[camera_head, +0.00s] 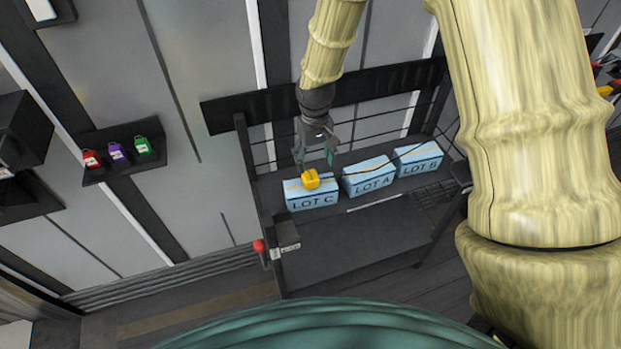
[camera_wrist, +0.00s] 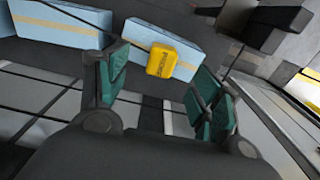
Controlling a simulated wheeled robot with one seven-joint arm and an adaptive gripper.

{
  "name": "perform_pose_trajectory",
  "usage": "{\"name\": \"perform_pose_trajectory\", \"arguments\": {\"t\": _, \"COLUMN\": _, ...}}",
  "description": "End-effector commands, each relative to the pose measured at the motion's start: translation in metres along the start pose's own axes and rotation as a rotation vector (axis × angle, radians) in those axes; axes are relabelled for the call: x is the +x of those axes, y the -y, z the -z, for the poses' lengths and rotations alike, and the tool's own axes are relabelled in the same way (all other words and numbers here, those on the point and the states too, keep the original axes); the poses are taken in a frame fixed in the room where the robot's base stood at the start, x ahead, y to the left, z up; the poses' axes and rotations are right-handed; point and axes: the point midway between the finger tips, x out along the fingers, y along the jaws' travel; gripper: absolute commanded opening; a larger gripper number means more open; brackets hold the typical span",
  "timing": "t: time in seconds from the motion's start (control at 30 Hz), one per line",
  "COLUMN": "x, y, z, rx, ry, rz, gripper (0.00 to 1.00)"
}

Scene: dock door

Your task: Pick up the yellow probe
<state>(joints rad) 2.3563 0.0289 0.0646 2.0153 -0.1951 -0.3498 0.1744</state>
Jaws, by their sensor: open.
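The yellow probe (camera_head: 311,179) is a small block that appears to rest on or against the blue box labelled LOT C (camera_head: 312,200) in the head view. In the wrist view the yellow probe (camera_wrist: 162,60) shows dark lettering and lies beyond my fingertips, between the two fingers in the picture. My gripper (camera_head: 318,160) is open and empty, close above the probe. Its teal finger pads (camera_wrist: 158,88) stand wide apart in the wrist view. I cannot tell the exact gap between the fingertips and the probe.
Blue boxes LOT A (camera_head: 369,177) and LOT B (camera_head: 418,159) stand to the right on the same dark shelf (camera_head: 350,250). A dark cable runs from near the probe across the boxes. A red-knobbed device (camera_head: 281,243) sits at the shelf's front left. Coloured padlocks (camera_head: 118,152) hang at left.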

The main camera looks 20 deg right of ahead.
Motion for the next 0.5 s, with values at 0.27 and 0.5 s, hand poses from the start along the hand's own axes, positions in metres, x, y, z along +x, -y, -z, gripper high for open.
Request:
{"name": "perform_pose_trajectory", "arguments": {"t": 0.27, "x": 0.028, "y": 0.001, "z": 0.0, "rx": 0.0, "ry": 0.001, "rz": 0.0, "gripper": 0.66}}
{"name": "perform_pose_trajectory", "arguments": {"t": 0.5, "x": 0.036, "y": 0.001, "z": 0.0, "rx": 0.0, "ry": 0.0, "rz": 0.0, "gripper": 0.66}}
